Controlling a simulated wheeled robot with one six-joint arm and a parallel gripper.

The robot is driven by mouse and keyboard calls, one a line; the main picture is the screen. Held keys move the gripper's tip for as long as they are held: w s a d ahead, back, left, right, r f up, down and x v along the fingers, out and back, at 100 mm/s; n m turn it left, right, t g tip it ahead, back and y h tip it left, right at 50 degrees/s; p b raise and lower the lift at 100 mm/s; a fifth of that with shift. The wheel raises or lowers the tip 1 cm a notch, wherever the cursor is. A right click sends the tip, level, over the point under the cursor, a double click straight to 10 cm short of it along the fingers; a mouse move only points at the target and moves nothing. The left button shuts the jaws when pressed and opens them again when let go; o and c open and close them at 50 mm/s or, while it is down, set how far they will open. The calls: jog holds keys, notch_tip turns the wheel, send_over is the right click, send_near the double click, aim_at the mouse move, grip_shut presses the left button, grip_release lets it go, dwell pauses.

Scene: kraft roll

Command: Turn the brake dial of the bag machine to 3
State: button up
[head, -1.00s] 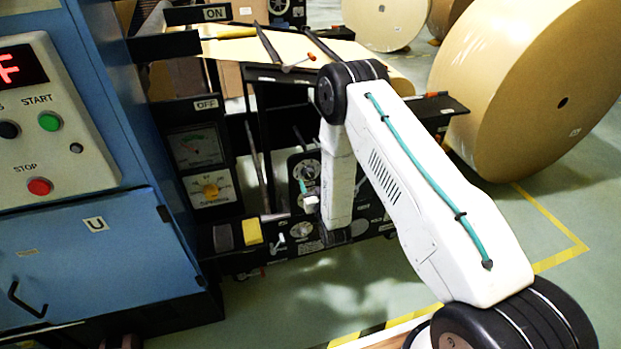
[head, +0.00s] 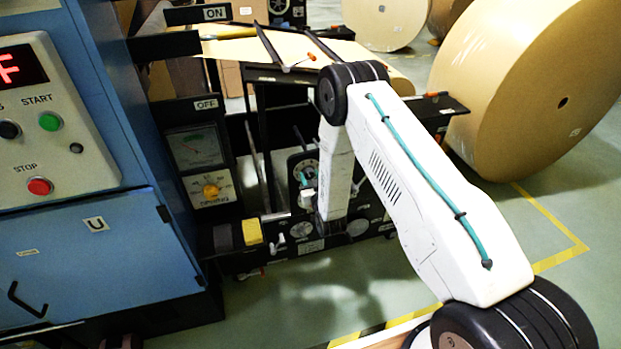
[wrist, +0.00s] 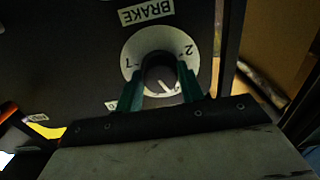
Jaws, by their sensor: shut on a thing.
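The brake dial has a pale round face (wrist: 140,47) and a dark knob (wrist: 158,66), under an upside-down BRAKE label (wrist: 146,13) in the wrist view.
The blue cabinet (head: 85,255) with its START and STOP panel stands at left. A large kraft roll (head: 530,90) lies at right.

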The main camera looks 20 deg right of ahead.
jog(key=shift+n, duration=0.3)
jog(key=n, duration=0.3)
jog(key=shift+n, duration=0.3)
jog(key=n, duration=0.4)
jog(key=shift+n, duration=0.3)
jog(key=o, duration=1)
jog(key=s, duration=0.7)
jog(key=shift+s, duration=0.4)
